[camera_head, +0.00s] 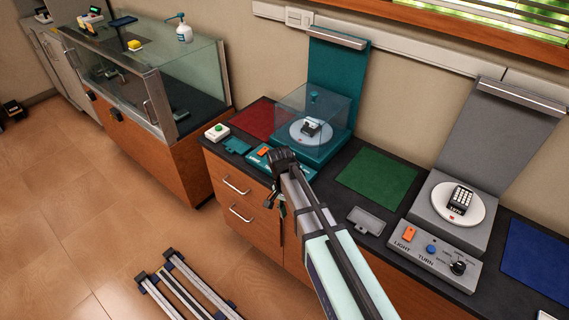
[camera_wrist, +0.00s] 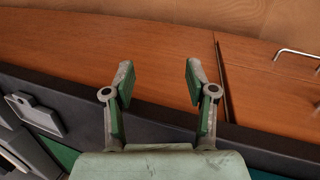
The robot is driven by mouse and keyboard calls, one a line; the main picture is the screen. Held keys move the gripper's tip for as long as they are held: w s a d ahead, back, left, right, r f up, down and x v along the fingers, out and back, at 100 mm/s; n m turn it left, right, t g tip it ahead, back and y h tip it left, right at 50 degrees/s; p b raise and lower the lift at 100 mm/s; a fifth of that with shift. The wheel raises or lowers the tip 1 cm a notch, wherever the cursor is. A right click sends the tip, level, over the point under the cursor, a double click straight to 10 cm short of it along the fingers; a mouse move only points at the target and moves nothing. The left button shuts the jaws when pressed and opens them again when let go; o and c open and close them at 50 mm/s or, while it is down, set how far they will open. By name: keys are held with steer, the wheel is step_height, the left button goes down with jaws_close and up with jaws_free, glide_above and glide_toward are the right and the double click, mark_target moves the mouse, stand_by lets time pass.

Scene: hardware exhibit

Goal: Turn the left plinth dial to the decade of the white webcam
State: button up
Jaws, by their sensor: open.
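The left plinth (camera_head: 338,142) is teal, with a clear cover (camera_head: 290,100) over a white turntable (camera_head: 298,138). A small dark and white device (camera_head: 311,127) sits on the turntable; I cannot tell if it is the white webcam. The plinth's teal control panel (camera_head: 256,160) has an orange switch (camera_head: 264,152). Its dial cannot be made out, and my arm hides part of the panel. My gripper (camera_head: 277,182) is in front of the panel near the counter's front edge. In the wrist view my gripper (camera_wrist: 158,78) is open and empty, above the counter edge and wooden front.
A grey plinth (camera_head: 465,225) at right bears a keypad-like device (camera_head: 460,200) and a panel with a black dial (camera_head: 458,268). A green mat (camera_head: 377,178) and grey plate (camera_head: 366,221) lie between the plinths. A glass case (camera_head: 135,85) stands at left.

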steer(key=shift+n+t+y, duration=0.3)
steer(key=shift+t+y, duration=0.3)
steer(key=shift+t, duration=0.1)
steer(key=w+r, duration=0.5)
steer(key=r, duration=0.2)
steer(key=w+a+r, duration=0.1)
steer(key=w+r, duration=0.2)
steer(key=shift+w+r+b, duration=0.3)
steer(key=shift+r+b, duration=0.05)
steer(key=w+r+n+t+y, duration=0.1)
steer(key=w+r, duration=0.2)
steer(key=r, duration=0.4)
steer(key=w+r, duration=0.3)
steer(key=r, duration=0.4)
steer(key=f+p, duration=0.1)
steer(key=f, duration=0.4)
steer(key=f+p, duration=0.1)
steer(key=f, duration=0.5)
steer(key=f+p, duration=0.1)
steer(key=f, duration=0.5)
steer(key=shift+s+d+f, duration=0.15)
steer(key=shift+d, duration=0.2)
jaws_close()
